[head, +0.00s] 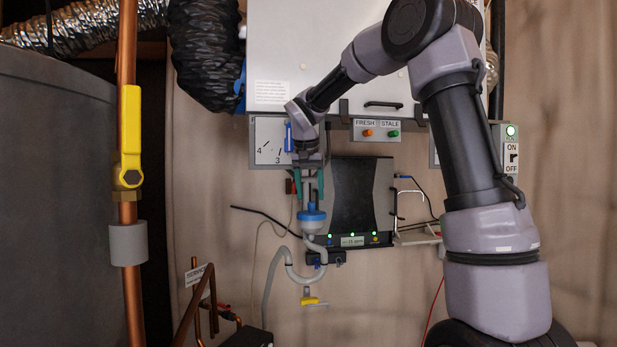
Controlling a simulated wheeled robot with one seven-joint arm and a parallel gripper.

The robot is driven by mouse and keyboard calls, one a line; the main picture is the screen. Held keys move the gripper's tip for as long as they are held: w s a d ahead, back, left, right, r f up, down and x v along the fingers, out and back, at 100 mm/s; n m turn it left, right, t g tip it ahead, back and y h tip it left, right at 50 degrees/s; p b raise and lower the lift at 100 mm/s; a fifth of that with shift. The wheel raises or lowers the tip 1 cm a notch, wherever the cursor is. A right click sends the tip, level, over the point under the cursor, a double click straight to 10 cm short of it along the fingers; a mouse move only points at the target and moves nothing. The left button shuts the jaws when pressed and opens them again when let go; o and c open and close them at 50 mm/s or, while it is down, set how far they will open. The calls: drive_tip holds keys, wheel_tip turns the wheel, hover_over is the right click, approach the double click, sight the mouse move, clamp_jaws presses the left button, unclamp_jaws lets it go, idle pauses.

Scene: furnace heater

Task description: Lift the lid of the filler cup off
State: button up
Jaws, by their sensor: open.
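The filler cup (312,228) is a small pale cup on top of a grey curved pipe, in the middle of the head view. Its blue lid (312,215) sits on the cup, with a small blue knob on top. My gripper (310,200) points down just above the lid, with its two teal fingers apart. The fingertips are close to the knob's level; I cannot tell whether they touch it. Nothing shows lifted between the fingers.
A dark panel unit (362,200) with green lights stands just right of the cup. A copper pipe with a yellow lever (130,140) stands at the left. Thin cables run behind the cup.

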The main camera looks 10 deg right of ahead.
sight(311, 210)
drive_tip(key=shift+x, duration=1.4)
clamp_jaws()
